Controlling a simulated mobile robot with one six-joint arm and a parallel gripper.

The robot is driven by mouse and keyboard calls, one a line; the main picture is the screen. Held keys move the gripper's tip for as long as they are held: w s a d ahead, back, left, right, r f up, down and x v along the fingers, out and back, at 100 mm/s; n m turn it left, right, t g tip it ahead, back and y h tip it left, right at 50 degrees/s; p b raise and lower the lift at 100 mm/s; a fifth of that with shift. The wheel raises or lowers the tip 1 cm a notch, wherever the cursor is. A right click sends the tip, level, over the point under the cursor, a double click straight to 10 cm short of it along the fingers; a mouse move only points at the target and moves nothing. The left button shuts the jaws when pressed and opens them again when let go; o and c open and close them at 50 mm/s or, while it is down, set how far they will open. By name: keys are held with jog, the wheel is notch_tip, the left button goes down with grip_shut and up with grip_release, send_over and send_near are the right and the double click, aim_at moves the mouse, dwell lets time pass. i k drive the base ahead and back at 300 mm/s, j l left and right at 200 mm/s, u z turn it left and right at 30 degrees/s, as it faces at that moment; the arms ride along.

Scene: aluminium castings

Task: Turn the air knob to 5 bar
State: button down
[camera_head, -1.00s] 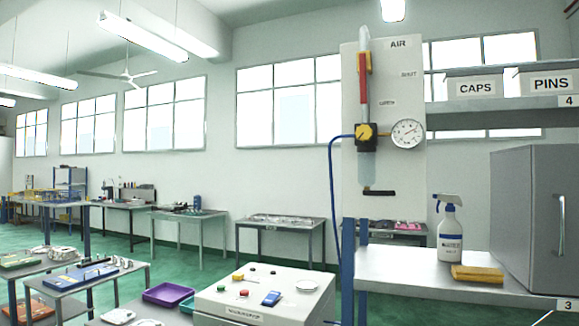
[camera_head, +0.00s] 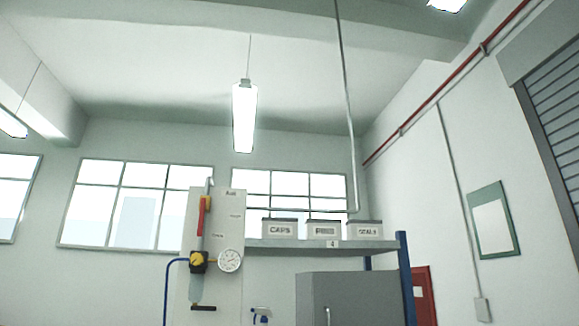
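The air knob (camera_head: 198,258) is yellow and black and sits on the regulator on a pale upright panel (camera_head: 232,208). A round white pressure gauge (camera_head: 230,260) is just right of the knob; its reading is too small to tell. A red handle (camera_head: 201,216) is above the knob on the pipe. A clear bowl (camera_head: 196,288) hangs below the knob, with a black lever (camera_head: 203,308) under it. A blue hose (camera_head: 170,275) runs off to the left. My gripper is not in view.
Right of the panel, a shelf (camera_head: 290,245) marked 4 holds bins labelled CAPS (camera_head: 280,229), PINS (camera_head: 324,229) and SEALS (camera_head: 365,230). A grey cabinet (camera_head: 355,298) stands below it. A spray bottle top (camera_head: 261,314) shows at the bottom edge. The floor is out of view.

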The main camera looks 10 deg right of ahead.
aim_at(197, 258)
jog(key=i+z, duration=0.1)
jog(key=i+j+z, duration=0.25)
jog(key=j, duration=0.4)
jog(key=i+j+z, duration=0.25)
jog(key=i+j, duration=0.15)
jog(key=j, duration=0.3)
jog(key=i+j+z, duration=0.15)
jog(key=j, duration=0.2)
jog(key=i+j+z, duration=0.1)
jog(key=j, duration=0.3)
